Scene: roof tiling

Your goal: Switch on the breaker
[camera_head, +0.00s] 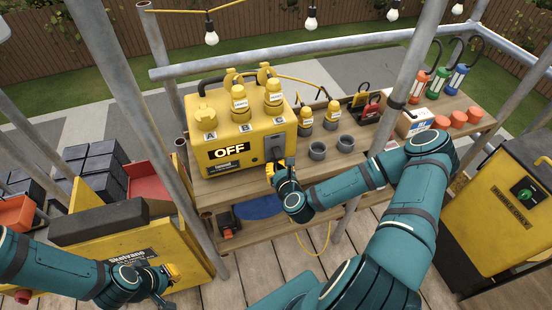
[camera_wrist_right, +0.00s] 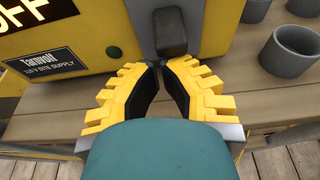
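The yellow breaker box (camera_head: 285,100) stands on the wooden workbench, and its display (camera_head: 229,152) reads OFF. Its dark lever (camera_head: 274,149) is on the front face, right of the display. In the right wrist view the lever (camera_wrist_right: 171,32) hangs down just beyond my right gripper (camera_wrist_right: 161,66). The yellow fingers converge and their tips meet or nearly meet below the lever's lower end, with nothing seen between them. Whether the tips touch the lever is unclear. My left gripper (camera_head: 170,274) is low at the left, away from the box; its finger opening is unclear.
Yellow plugs (camera_head: 306,118) and grey cups (camera_head: 346,144) stand right of the box on the workbench (camera_head: 220,187). Scaffold poles (camera_head: 410,60) rise around it. A yellow cabinet (camera_head: 500,205) stands at the right. A yellow machine (camera_head: 190,245) is near my left arm.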

